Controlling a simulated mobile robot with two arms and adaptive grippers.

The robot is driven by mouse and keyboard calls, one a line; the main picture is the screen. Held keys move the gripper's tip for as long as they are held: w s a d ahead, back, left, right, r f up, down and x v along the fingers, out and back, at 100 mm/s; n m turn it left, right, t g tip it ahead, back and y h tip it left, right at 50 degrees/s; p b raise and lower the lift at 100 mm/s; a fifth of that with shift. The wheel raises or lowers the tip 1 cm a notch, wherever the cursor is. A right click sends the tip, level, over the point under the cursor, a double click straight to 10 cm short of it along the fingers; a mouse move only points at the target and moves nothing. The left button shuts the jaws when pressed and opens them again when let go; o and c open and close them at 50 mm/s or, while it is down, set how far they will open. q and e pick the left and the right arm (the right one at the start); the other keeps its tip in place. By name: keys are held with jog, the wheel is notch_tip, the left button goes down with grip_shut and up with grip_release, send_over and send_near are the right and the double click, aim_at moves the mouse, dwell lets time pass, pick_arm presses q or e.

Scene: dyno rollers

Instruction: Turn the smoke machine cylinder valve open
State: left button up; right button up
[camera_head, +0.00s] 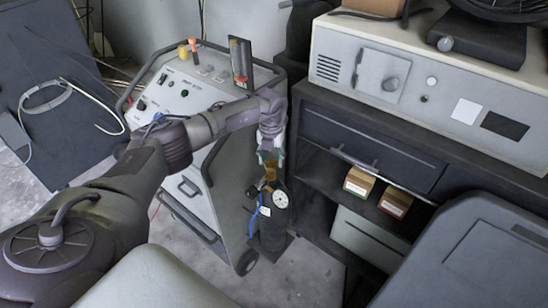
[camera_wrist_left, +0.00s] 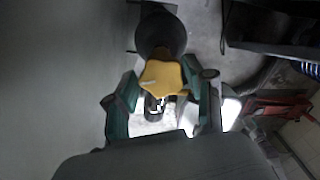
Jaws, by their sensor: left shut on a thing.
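The smoke machine (camera_head: 200,90) is a light grey wheeled cabinet with a sloped control panel, left of centre in the head view. A dark cylinder (camera_head: 272,232) stands upright beside it, with a round white gauge (camera_head: 281,199) near its top. The yellow valve knob (camera_head: 268,174) sits above the cylinder. It shows as a lobed yellow handwheel in the left wrist view (camera_wrist_left: 162,80). My left gripper (camera_head: 268,160) is over the cylinder from above, its green fingers (camera_wrist_left: 158,95) on either side of the knob and shut on it. My right gripper is not in view.
A dark workbench (camera_head: 370,150) with a drawer and two small boxes (camera_head: 377,190) on its shelf stands close to the right of the cylinder. A grey lidded case (camera_head: 480,255) is at the lower right. Some bare floor (camera_head: 300,275) shows in front.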

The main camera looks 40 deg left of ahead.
aim_at(272, 162)
pick_arm(q)
jog(key=o, duration=0.8)
jog(key=shift+s+d+f, duration=0.2)
jog(key=shift+s+f, duration=0.05)
jog(key=shift+c, duration=0.2)
jog(key=o, duration=0.4)
jog(key=shift+r, duration=0.1)
jog(key=shift+a+r, duration=0.1)
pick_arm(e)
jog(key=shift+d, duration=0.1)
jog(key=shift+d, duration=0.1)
pick_arm(q)
jog(key=shift+w+r, duration=0.1)
jog(key=shift+r, duration=0.1)
notch_tip(272, 162, up, 12)
jog(key=shift+f, duration=0.2)
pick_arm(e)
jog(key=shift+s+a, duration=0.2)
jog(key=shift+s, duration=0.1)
